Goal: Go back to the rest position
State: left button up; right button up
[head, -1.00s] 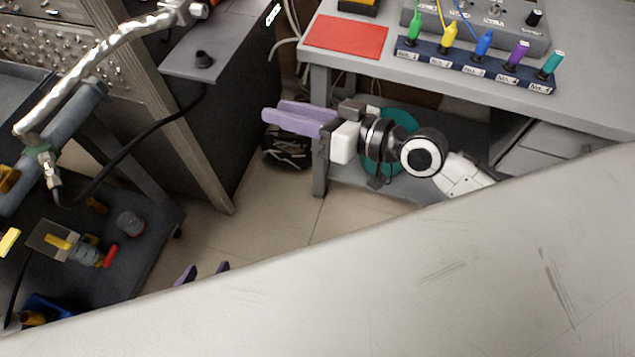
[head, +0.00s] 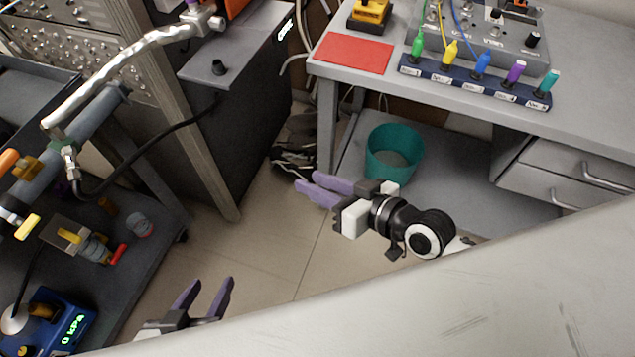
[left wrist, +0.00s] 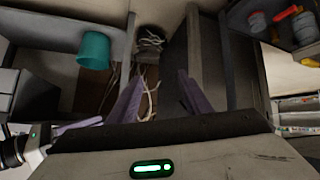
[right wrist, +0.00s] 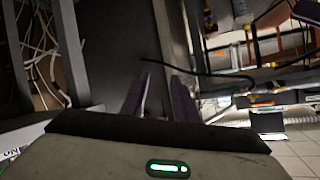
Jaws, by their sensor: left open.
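My left gripper (head: 212,284) is low over the floor in the head view, its two purple fingers spread with nothing between them. In the left wrist view its fingers (left wrist: 157,85) also stand apart and empty. My right gripper (head: 306,182) is in the middle of the head view, in front of the grey bench's lower part, pointing left. In the right wrist view its fingers (right wrist: 160,85) are apart with a narrower gap and hold nothing. A pale surface in the foreground hides much of both arms.
A grey bench (head: 590,110) holds a red mat (head: 352,53) and a row of coloured plugs (head: 483,65). A teal bin (head: 394,155) stands under it. A dark cart (head: 150,265) with a blue gauge (head: 62,325) is at left. The floor (head: 270,240) between is clear.

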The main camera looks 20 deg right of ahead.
dwell(0.3)
pick_arm(q)
jog(key=shift+m+g+y, duration=0.3)
jog(key=shift+g, duration=0.1)
jog(key=f+p, duration=0.1)
jog(key=f, duration=0.1)
jog(key=a+f+p, duration=0.1)
jog(key=f, duration=0.1)
jog(key=shift+s+a+f, duration=0.15)
jog(key=shift+s, duration=0.05)
pick_arm(e)
jog(key=s+d+f+g+h, duration=0.1)
jog(key=s+d+f+h, duration=0.1)
jog(key=s+f, duration=0.3)
jog(key=s+d+f+g+h, duration=0.1)
jog(key=s+d+f+h, duration=0.2)
jog(key=s+f, duration=0.3)
jog(key=shift+s+d+f+m+g, duration=0.15)
jog(key=shift+s+d+m+g, duration=0.2)
jog(key=shift+s, duration=0.85)
